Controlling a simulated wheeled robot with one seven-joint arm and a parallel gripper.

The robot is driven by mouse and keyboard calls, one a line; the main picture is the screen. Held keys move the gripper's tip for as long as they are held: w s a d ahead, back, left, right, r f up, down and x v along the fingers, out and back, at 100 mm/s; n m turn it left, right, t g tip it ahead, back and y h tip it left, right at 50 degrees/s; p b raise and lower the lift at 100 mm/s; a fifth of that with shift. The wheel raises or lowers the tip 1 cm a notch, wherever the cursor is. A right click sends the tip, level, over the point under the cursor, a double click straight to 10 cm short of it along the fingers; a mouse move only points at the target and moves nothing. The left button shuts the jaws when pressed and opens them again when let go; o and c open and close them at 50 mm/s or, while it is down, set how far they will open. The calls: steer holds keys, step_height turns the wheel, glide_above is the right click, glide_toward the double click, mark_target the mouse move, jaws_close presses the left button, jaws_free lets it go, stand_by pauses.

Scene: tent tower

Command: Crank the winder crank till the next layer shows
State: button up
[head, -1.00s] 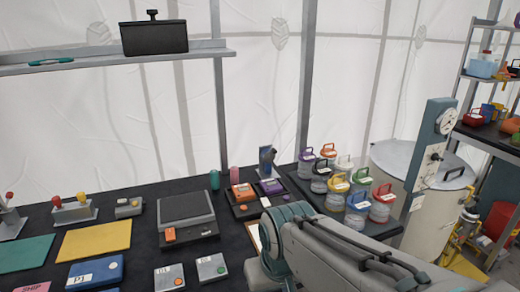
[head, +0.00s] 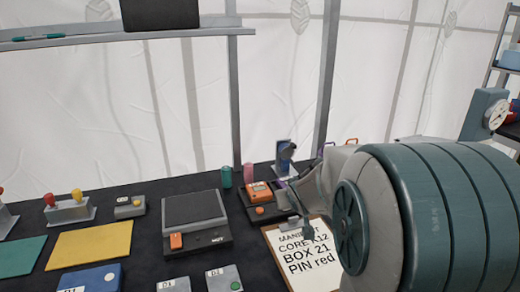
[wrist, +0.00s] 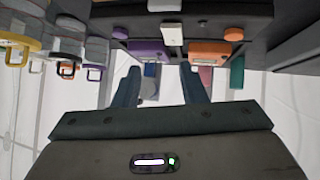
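My gripper (wrist: 158,78) is open and empty in the wrist view, with a clear gap between its two dark fingers. It is above the back of the black table, near the purple and orange blocks, not at the winder. I see no crank that I can identify now. At the right edge of the head view, a blue-grey post (head: 485,103) with a round white dial (head: 497,115) shows only in part.
An orange device (head: 258,192) and a blue stand (head: 283,155) are near my gripper. A scale (head: 193,207) and coloured mats are farther left.

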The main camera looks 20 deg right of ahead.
mark_target(295, 147)
steer(key=w+d+t, duration=0.1)
steer(key=w, duration=0.1)
steer(key=w+d+t+y+b, duration=0.1)
steer(key=w+d, duration=0.1)
steer(key=w+d+t+b, duration=0.1)
steer(key=d+t, duration=0.1)
steer(key=shift+w+d+f+y, duration=0.15)
steer(key=shift+w+f+y, duration=0.15)
steer(key=shift+w+f, duration=0.1)
steer(key=w+d+r+t+y+b, duration=0.1)
steer(key=d+r+t+y+b, duration=0.1)
steer(key=d+r+t, duration=0.25)
steer(key=w, duration=1.3)
steer(key=shift+w+a+f, duration=0.15)
steer(key=shift+w+f, duration=0.05)
steer(key=shift+w, duration=0.1)
jaws_close()
